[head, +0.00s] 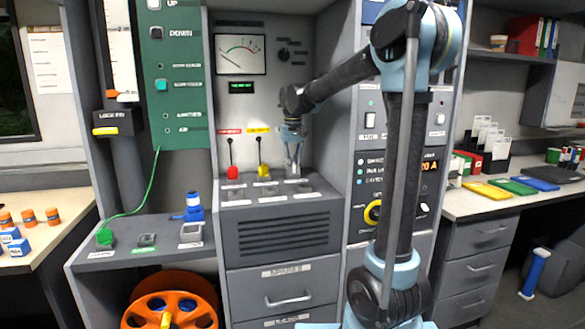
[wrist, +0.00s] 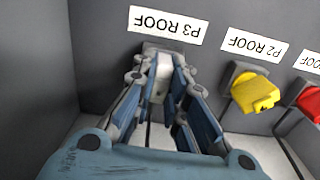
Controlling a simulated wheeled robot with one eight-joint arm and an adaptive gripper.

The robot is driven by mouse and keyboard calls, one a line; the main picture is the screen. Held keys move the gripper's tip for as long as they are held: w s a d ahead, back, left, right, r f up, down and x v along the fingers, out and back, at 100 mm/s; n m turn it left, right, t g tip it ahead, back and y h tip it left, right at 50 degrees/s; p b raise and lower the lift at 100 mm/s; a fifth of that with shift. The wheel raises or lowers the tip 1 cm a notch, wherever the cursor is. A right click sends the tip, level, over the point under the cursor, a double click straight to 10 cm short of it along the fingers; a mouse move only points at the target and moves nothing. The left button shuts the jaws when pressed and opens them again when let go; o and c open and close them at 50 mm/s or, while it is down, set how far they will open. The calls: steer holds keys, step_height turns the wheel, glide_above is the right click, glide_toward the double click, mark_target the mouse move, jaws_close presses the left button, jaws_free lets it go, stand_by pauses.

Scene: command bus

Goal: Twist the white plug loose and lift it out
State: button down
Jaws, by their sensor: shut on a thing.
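The white plug (wrist: 161,78) is at the socket by the P3 ROOF label (wrist: 170,23) in the wrist view. It stands between my gripper's fingers, which partly cover it. My gripper (wrist: 158,75) is shut on the plug, with a finger on each side. In the head view my gripper (head: 293,168) points down at the right end of the sloped socket panel (head: 304,186). There the plug is too small and covered to make out clearly. I cannot tell how far it is turned.
The yellow plug (wrist: 255,92) sits close beside my gripper, and the red plug (wrist: 311,98) is beyond it. Both have cords rising in the head view. A grey wall (head: 329,150) stands to the right of my gripper. Space above the panel is open.

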steer(key=shift+n, duration=0.5)
steer(key=shift+r, duration=1.05)
stand_by(0.6)
steer(key=shift+r, duration=2.95)
